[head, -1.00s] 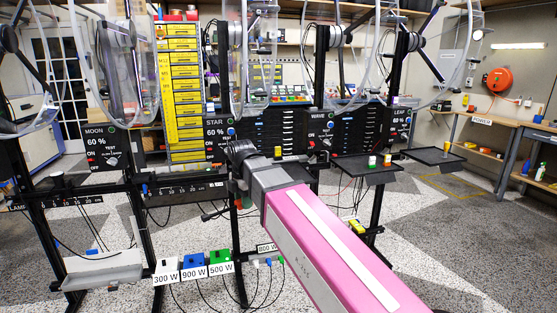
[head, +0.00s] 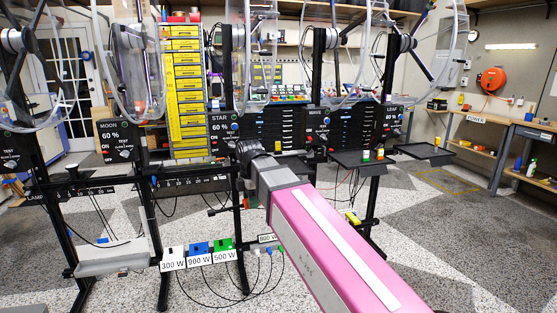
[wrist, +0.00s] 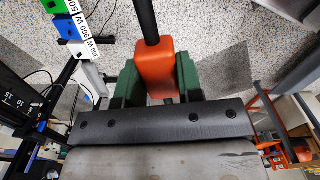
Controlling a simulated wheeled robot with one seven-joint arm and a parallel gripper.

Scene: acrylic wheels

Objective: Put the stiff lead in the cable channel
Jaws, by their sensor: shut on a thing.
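My gripper (wrist: 157,84) shows in the wrist view with its two green fingers shut on an orange block (wrist: 155,63). A thick black rod (wrist: 148,20) runs from the block up out of the picture; this looks like the stiff lead. In the head view the fingers and the lead are hidden behind the dark end of my pink arm. A pale grey trough (head: 112,262) hangs low between the black stands at the left; it may be the cable channel, but I cannot tell for certain. The held lead is apart from it.
White, blue and green boxes (head: 198,250) labelled 300 W, 900 W and 500 W stand low, with cables hanging below. Black stands carry clear wheels (head: 135,60). Small black trays (head: 362,160) stand right of my arm. Speckled floor (head: 440,230) is open at the right.

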